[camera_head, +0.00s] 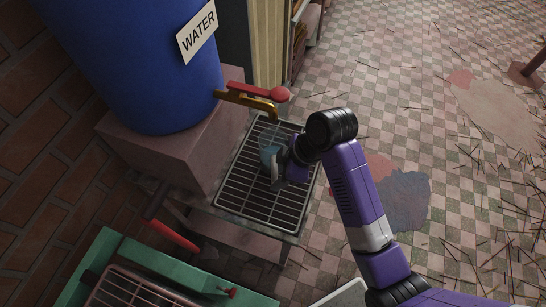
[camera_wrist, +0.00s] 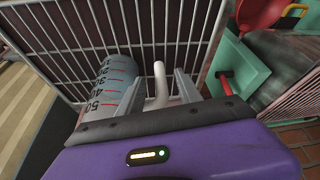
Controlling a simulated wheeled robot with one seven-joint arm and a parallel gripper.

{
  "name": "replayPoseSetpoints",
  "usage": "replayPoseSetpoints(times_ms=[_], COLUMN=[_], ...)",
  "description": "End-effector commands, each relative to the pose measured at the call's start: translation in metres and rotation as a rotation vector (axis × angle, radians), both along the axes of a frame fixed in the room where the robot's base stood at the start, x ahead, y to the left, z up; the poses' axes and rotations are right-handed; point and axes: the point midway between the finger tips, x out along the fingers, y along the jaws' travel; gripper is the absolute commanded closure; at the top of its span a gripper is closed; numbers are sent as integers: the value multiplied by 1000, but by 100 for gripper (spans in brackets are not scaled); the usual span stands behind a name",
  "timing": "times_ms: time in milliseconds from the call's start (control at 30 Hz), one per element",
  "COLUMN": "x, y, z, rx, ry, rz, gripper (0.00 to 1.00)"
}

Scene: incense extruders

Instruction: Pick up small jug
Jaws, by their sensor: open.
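The small jug (camera_head: 268,153) is bluish and see-through and stands on the metal grate below the tap. In the wrist view the jug (camera_wrist: 116,82) shows red marks and black numbers, with a pale handle (camera_wrist: 158,82) on its side. My gripper (camera_head: 279,168) is at the jug's near right side in the head view. In the wrist view my gripper (camera_wrist: 160,92) is open, with the handle between its two fingers. The left finger lies close beside the jug's body; whether they touch is hard to tell. The arm hides part of the jug in the head view.
A blue water barrel (camera_head: 135,60) stands on a stone block (camera_head: 165,165) at the left. Its brass tap (camera_head: 245,100) with a red handle reaches over the grate (camera_head: 258,205). A green frame (camera_head: 120,255) is at the lower left. The tiled floor (camera_head: 430,120) is strewn with sticks.

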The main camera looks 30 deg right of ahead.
Motion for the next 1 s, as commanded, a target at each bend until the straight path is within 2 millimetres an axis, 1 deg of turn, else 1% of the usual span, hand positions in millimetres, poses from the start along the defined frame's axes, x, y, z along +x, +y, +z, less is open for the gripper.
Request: replayPoseSetpoints(times_ms=[100, 233, 333, 533, 567, 700, 767, 1000], x=[3, 6, 7, 8, 8, 8, 8, 8], y=[5, 10, 11, 11, 11, 11, 11, 11], z=[-17, -30, -34, -35, -35, -35, -35, -34], rx=[-1, -1, -1, -1, -1, -1, -1, -1], ry=[4, 2, 1, 1, 1, 1, 1, 1], rz=[0, -1, -1, -1, -1, -1, -1, -1], gripper=[58, 58, 58, 58, 62, 90, 100, 100])
